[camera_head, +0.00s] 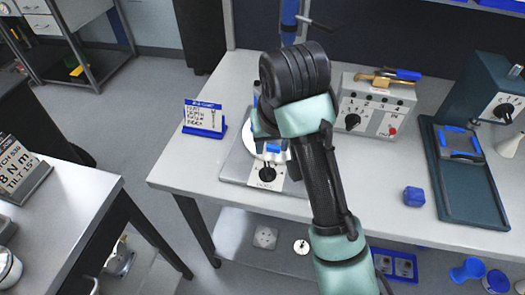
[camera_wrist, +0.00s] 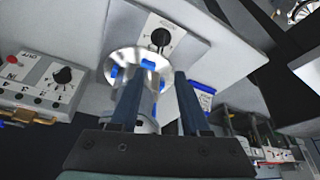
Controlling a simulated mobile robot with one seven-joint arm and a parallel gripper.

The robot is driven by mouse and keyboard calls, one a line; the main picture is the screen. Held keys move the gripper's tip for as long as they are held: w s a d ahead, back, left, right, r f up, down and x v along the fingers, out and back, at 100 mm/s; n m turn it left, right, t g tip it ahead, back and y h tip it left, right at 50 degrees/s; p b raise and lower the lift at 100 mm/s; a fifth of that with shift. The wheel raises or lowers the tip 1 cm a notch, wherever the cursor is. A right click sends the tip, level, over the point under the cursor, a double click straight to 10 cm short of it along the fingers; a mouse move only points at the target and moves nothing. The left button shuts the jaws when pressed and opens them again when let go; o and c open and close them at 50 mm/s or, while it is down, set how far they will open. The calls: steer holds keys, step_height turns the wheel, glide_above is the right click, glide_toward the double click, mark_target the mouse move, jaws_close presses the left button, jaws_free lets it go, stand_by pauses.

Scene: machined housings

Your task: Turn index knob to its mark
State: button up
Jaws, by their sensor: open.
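A small black knob (camera_head: 267,173) sits on a pale label plate at the front of a grey base plate (camera_head: 237,163). Its lettering is too small to read. In the wrist view the knob (camera_wrist: 160,38) shows beyond a shiny round metal part (camera_wrist: 140,62) with blue pieces. My gripper (camera_wrist: 157,76) is open, with two dark fingers apart and the left one overlapping the round part in the picture. Nothing is clearly held, and the fingers are apart from the knob. In the head view my arm hides the fingers and much of the round part.
A grey control box (camera_head: 378,106) with its own black knob and a red button stands to the right. A blue-edged chart card (camera_head: 205,118) stands to the left. The bench front is mostly clear.

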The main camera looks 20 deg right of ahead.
mark_target(267, 164)
steer(key=b+x, duration=0.1)
steer(key=x, duration=1.1)
steer(key=shift+w+f+b, duration=0.15)
steer(key=shift+f+b, duration=0.2)
jaws_close()
